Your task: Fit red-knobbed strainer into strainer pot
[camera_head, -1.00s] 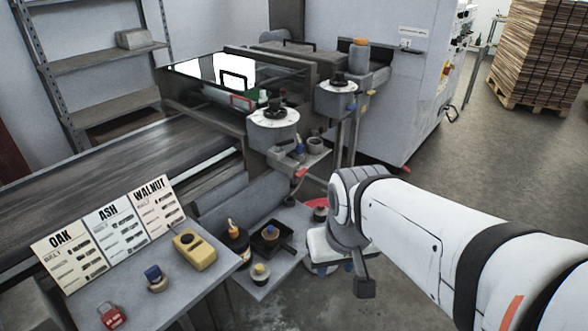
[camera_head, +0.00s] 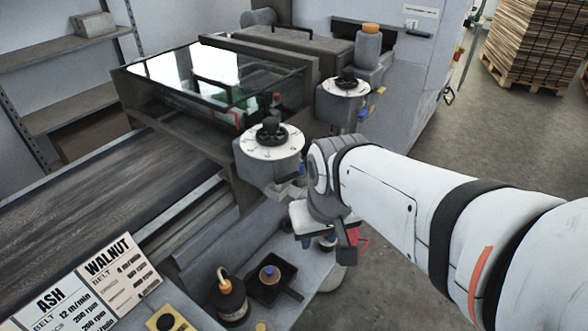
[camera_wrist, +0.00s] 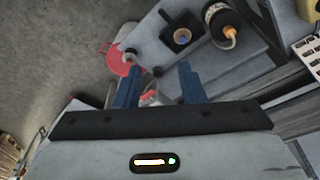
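My gripper (camera_wrist: 157,75) shows two blue fingers set well apart in the wrist view, with no object clearly clamped between them. In the head view my gripper (camera_head: 318,239) is beside the lower shelf, mostly behind my wrist. A round red item (camera_wrist: 118,62) lies just left of the fingers in the wrist view, with a small dark knob-like part near it. A small pale and reddish item (camera_wrist: 150,97) shows low between the fingers, partly hidden. I cannot tell which of these is the red-knobbed strainer. The strainer pot is not clearly identifiable.
A black canister (camera_head: 229,303) with an orange-tipped part and a black square pan (camera_head: 286,292) holding a blue-topped item stand on the shelf left of my gripper. White dial housings (camera_head: 270,155) stand above it. Label boards (camera_head: 112,270) stand at lower left. Open floor lies right.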

